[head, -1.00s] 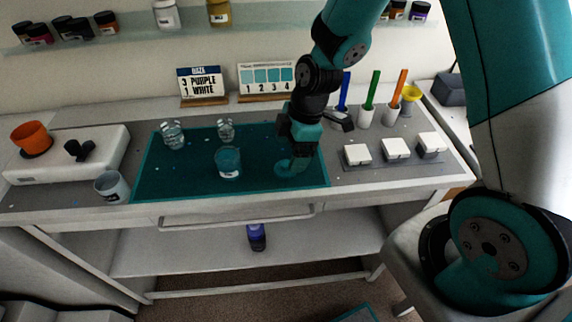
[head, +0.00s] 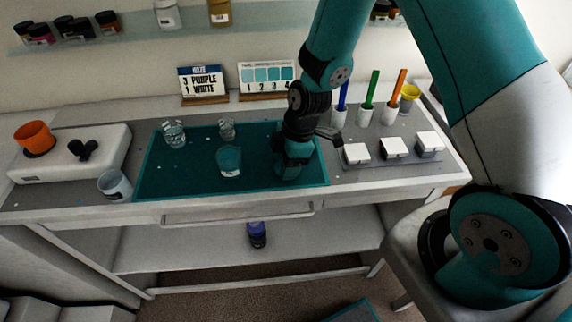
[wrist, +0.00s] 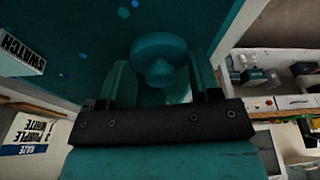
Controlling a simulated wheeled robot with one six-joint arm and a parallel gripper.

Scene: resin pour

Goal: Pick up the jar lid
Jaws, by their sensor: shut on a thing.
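The jar lid (wrist: 159,47) shows in the wrist view as a round teal piece with a rounded part below it, between my two teal fingers. My gripper (wrist: 160,70) is shut on it. In the head view my gripper (head: 290,176) points down over the right part of the dark teal mat (head: 190,183), low near its surface. There I cannot make out the lid apart from the teal fingers. Whether the lid touches the mat cannot be told.
A teal-filled cup (head: 229,163) stands left of my gripper, with two clear cups (head: 174,135) (head: 227,130) behind. White-topped blocks (head: 394,148) and coloured sticks in holders (head: 370,90) stand to the right. A grey cup (head: 114,186) stands left of the mat.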

